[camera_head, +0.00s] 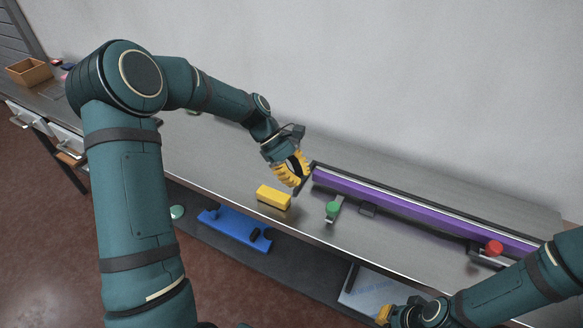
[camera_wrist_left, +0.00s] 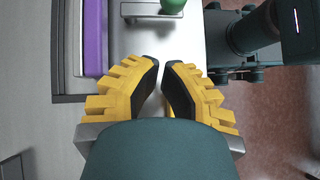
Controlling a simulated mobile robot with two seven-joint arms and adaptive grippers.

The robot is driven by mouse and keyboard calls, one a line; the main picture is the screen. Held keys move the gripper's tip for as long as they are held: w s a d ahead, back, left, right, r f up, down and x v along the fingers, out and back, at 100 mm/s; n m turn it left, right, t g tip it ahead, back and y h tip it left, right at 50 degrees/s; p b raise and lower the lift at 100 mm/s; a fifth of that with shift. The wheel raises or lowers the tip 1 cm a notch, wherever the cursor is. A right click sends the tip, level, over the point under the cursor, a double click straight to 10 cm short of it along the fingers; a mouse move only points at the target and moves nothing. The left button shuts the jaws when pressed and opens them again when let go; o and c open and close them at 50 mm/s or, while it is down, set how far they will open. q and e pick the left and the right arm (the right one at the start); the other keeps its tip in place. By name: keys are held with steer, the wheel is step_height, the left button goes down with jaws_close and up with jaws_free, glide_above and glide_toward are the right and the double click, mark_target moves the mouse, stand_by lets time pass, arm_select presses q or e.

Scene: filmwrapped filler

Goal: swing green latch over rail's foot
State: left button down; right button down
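The purple rail (camera_head: 415,208) lies along the back of the bench, in a dark channel. The green latch (camera_head: 333,209) is a round green knob on a small grey arm, in front of the rail and apart from it. In the left wrist view the green knob (camera_wrist_left: 172,5) is cut by the top edge, beside the purple rail (camera_wrist_left: 95,38). My left gripper (camera_head: 297,178) is above the bench by the rail's left end, left of the latch. Its yellow fingers (camera_wrist_left: 161,63) come together at the tips with nothing seen between them. My right gripper (camera_head: 388,314) is low, mostly hidden.
A yellow block (camera_head: 273,197) lies near the bench's front edge, left of the latch. A red knob (camera_head: 494,248) stands at the rail's right part, near my right arm. A blue part (camera_head: 234,228) lies on the lower shelf. A wooden box (camera_head: 29,71) stands far left.

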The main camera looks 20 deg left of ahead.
mark_target(335, 206)
arm_select(q)
steer(key=x, duration=0.3)
steer(key=shift+d+f+b, duration=0.2)
steer(key=shift+f+b, duration=0.05)
steer(key=shift+b, duration=0.05)
steer(key=d, duration=0.3)
steer(key=shift+s+d+f+b, duration=0.15)
steer(key=shift+s+f+b, duration=0.05)
steer(key=shift+s+b, duration=0.15)
steer(key=shift+s+d, duration=0.1)
steer(key=shift+d, duration=0.35)
steer(key=shift+d, duration=0.1)
